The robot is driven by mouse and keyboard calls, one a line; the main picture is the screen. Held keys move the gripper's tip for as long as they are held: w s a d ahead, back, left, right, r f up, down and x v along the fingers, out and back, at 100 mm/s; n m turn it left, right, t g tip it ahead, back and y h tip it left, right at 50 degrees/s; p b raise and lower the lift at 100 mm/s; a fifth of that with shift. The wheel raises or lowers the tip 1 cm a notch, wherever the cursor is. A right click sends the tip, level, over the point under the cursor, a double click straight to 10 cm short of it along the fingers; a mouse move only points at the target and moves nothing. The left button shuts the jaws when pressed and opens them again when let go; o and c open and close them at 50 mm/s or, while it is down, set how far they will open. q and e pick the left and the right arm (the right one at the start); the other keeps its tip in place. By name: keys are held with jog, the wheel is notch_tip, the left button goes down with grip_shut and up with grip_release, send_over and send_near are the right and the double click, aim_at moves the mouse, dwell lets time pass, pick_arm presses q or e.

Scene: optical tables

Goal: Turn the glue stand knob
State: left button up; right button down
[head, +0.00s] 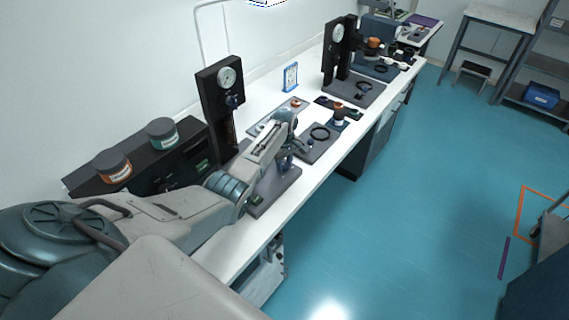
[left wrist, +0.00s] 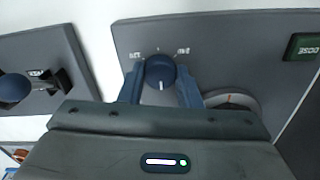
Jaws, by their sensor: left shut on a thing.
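The blue glue stand knob (left wrist: 160,72) shows in the left wrist view, on a grey base plate (left wrist: 215,35) with small printed labels at either side. A white mark on the knob points toward my gripper. My left gripper (left wrist: 160,86) has one finger on each side of the knob and is shut on it. In the head view the left gripper (head: 287,162) points down over the base plate (head: 276,196) of the near stand, whose black column carries a round gauge (head: 227,77). The gripper hides the knob there. My right gripper is not in view.
A green DOSE button (left wrist: 303,46) sits right of the knob, and a round dial (left wrist: 232,98) is partly hidden by my gripper. Another knob (left wrist: 14,88) is on a separate plate at left. Two jars (head: 161,132) stand on a black box.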

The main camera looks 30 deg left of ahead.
aim_at(284, 165)
pick_arm(q)
jog(key=shift+w+a+r, duration=0.15)
jog(key=shift+w+r, duration=0.1)
jog(key=shift+r, duration=0.05)
jog(key=o, duration=0.9)
jog(key=shift+o, duration=0.3)
jog(key=shift+s+f, duration=0.15)
notch_tip(284, 165, up, 11)
jog(key=b, duration=0.3)
jog(key=shift+f, duration=0.15)
